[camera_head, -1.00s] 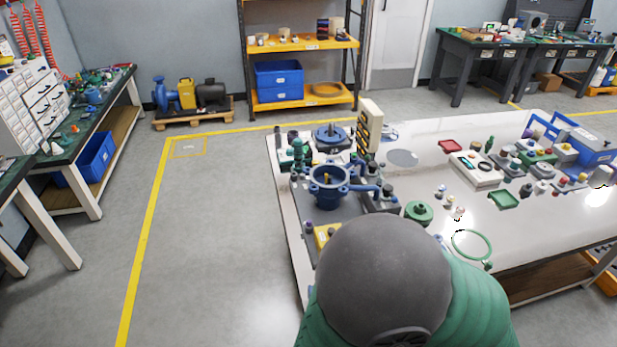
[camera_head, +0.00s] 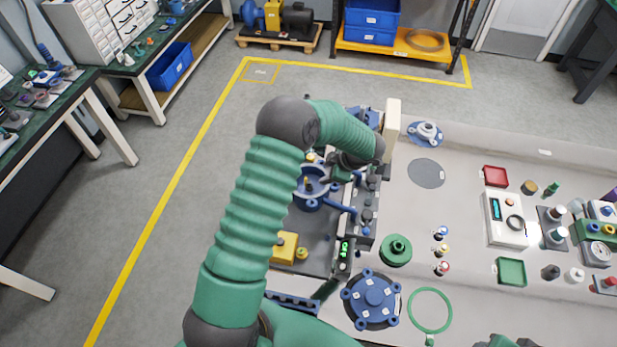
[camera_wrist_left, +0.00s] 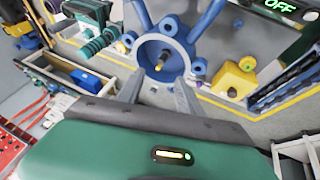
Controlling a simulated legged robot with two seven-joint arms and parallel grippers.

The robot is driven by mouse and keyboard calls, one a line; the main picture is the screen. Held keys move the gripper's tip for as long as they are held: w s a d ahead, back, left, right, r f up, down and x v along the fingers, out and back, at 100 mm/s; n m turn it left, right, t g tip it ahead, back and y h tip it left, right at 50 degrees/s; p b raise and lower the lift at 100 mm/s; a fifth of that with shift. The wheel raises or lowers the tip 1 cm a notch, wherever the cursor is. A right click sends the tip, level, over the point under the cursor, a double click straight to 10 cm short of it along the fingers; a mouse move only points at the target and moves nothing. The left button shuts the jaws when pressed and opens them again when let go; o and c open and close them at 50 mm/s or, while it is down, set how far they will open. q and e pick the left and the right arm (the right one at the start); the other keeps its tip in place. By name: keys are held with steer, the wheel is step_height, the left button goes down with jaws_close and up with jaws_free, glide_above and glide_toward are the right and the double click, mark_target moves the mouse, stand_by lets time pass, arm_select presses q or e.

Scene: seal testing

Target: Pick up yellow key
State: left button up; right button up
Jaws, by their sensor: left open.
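A small yellow piece, likely the yellow key (camera_head: 308,184), stands upright in the middle of a round blue housing (camera_head: 311,203). In the left wrist view the yellow piece (camera_wrist_left: 163,63) shows inside the blue ring (camera_wrist_left: 137,52), just beyond and between my fingertips. My left gripper (camera_head: 331,175) is near the housing's upper right edge in the head view, partly hidden by my green arm. In the left wrist view its two grey fingers (camera_wrist_left: 160,82) are apart with nothing between them. My right gripper does not show.
A yellow block with a knob (camera_head: 286,246) sits below the housing. A box with a green display (camera_head: 344,250), a green round part (camera_head: 396,250) and a blue flanged part (camera_head: 372,298) stand nearby. The white table (camera_head: 455,200) has free room around a grey disc.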

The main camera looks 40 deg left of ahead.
mark_target(306, 181)
arm_select(q)
steer(key=a+f, duration=0.2)
steer(key=s+a+f+p, duration=0.1)
steer(key=a+f, duration=0.1)
steer(key=f, duration=0.1)
steer(key=a+f, duration=0.2)
steer(key=shift+s+a+f+p, duration=0.15)
steer(key=shift+a+f+p, duration=0.1)
steer(key=shift+p, duration=0.15)
steer(key=p+x, duration=0.1)
steer(key=x, duration=0.2)
steer(key=shift+a+f, duration=0.15)
steer(key=shift+a, duration=0.1)
steer(key=shift+w+f, duration=0.25)
steer(key=shift+f, duration=0.1)
steer(key=shift+d, duration=0.15)
steer(key=shift+s+d+r, duration=0.2)
steer(key=shift+d+r, duration=0.05)
steer(key=shift+d, duration=0.05)
steer(key=shift+c, duration=1.6)
steer(key=shift+a, duration=0.1)
steer(key=shift+c, duration=1.1)
steer(key=shift+a+f, duration=0.1)
steer(key=shift+a, duration=0.2)
jaws_close()
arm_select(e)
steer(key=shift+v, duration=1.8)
